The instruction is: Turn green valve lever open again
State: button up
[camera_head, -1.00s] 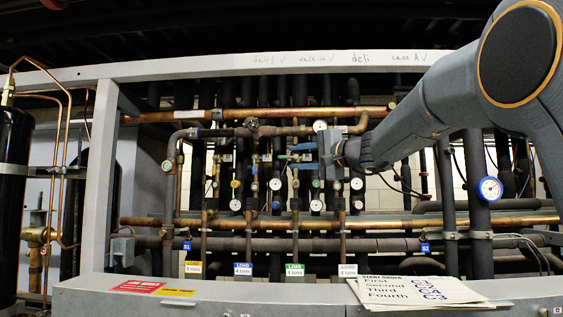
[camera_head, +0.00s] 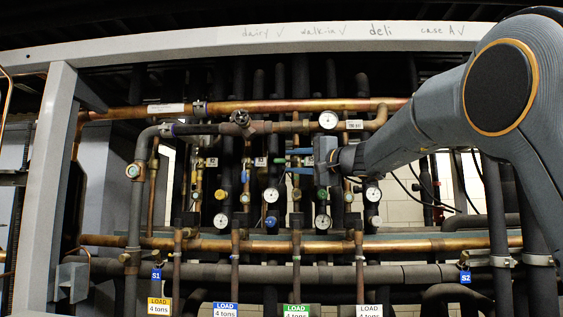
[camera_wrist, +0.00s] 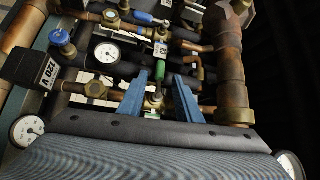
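The green valve lever (camera_wrist: 159,72) shows in the wrist view as a small green grip between my two blue fingertips. My gripper (camera_wrist: 161,77) is open around it, with visible gaps at the sides. In the head view my gripper (camera_head: 287,161) reaches in from the right to the valve row above the green LOAD tag (camera_head: 296,311). The lever is small there and partly hidden by the fingers, so its exact angle is unclear. A blue lever (camera_wrist: 143,18) lies beyond it in the wrist view.
Gauges crowd the valves, including a white gauge (camera_head: 328,120) above my gripper and a gauge (camera_wrist: 107,53) left of the fingers. A thick copper pipe (camera_wrist: 229,75) runs close on the right. A copper header (camera_head: 250,107) crosses above; a grey post (camera_head: 50,180) stands left.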

aim_at(283, 160)
jog(key=p+x, duration=0.2)
jog(key=x, duration=0.3)
jog(key=shift+a, duration=0.1)
jog(key=shift+w+a+p, duration=0.4)
jog(key=shift+w+p, duration=0.05)
jog(key=shift+p, duration=0.05)
jog(key=shift+c, duration=0.4)
grip_shut()
